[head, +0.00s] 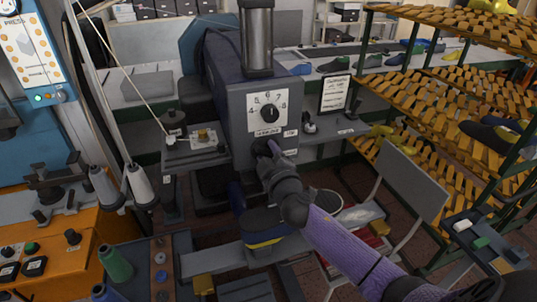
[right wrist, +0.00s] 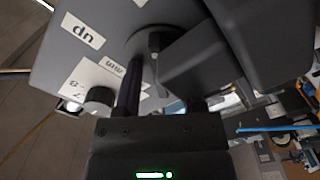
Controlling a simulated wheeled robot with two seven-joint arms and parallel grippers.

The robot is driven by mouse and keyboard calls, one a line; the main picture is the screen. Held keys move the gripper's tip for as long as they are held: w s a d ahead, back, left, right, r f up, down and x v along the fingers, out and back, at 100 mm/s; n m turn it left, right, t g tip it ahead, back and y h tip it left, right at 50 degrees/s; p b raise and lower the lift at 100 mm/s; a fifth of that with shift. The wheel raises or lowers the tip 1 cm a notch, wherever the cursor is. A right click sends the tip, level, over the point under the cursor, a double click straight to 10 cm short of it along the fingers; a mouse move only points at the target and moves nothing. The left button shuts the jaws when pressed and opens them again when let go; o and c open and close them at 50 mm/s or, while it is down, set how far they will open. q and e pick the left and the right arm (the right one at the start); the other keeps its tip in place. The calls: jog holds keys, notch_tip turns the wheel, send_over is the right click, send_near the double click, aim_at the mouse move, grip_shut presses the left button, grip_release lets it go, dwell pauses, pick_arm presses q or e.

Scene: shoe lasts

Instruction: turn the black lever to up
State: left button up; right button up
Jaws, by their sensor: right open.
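The black lever (right wrist: 155,45) shows in the right wrist view, hanging from a dark round hub on the grey face of a machine. A white "UP" label (right wrist: 82,30) is left of the hub, upside down in this picture. Another label, partly hidden, lies nearer the fingers. My right gripper (right wrist: 160,85) is open, with its fingers on either side of the lever; I cannot tell whether they touch it. In the head view my right gripper (head: 266,150) is at the machine front (head: 235,120) below the dial, and it hides the lever. My left gripper is not in view.
A numbered dial (head: 269,113) sits above my right gripper. A framed notice (head: 335,94) stands right of the machine, and a grey chair (head: 405,183) stands below it. A yellow shelf rack (head: 440,90) fills the right side. Thread cones (head: 140,184) stand at left.

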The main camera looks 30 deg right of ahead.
grip_shut()
dwell(0.4)
jog(key=n+p, duration=0.1)
jog(key=n, duration=0.5)
jog(key=shift+n, duration=0.4)
jog(key=n, duration=0.3)
jog(key=shift+p, duration=0.35)
jog(key=shift+n+p, duration=0.3)
jog(key=shift+n, duration=1.7)
